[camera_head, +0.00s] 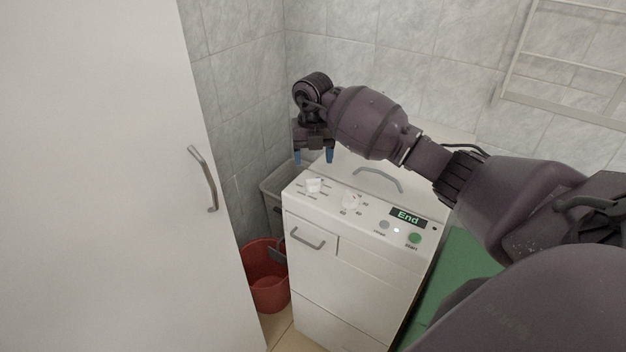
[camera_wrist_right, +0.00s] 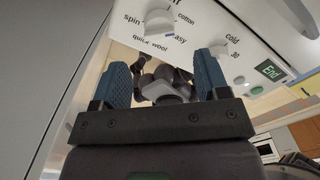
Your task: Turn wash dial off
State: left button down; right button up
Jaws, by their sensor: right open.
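The white washing machine (camera_head: 340,265) stands against the tiled wall. Its wash dial (camera_head: 313,185) is a white knob on the left of the panel, and it shows in the right wrist view (camera_wrist_right: 158,21) among words such as spin, cotton, easy, quick and wool. A label at that view's top edge is cut off. My right gripper (camera_head: 314,156) is open and empty, its blue fingertips above and behind the wash dial, apart from it. In the wrist view the fingers (camera_wrist_right: 163,65) spread below the dial. My left gripper is out of view.
A second white dial (camera_head: 350,202), the End display (camera_head: 407,217) and a green button (camera_head: 414,238) lie to the right on the panel. A white door (camera_head: 130,200) fills the left. A red bucket (camera_head: 266,280) stands beside the machine.

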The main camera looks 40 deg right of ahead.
aim_at(313, 178)
notch_tip(313, 178, down, 6)
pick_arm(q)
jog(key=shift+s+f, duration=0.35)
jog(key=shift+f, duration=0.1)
pick_arm(e)
jog(key=shift+f, duration=0.9)
jog(key=shift+c, duration=0.3)
jog(key=c, duration=0.9)
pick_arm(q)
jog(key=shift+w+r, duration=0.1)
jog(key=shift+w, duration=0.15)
pick_arm(e)
jog(key=shift+o, duration=0.2)
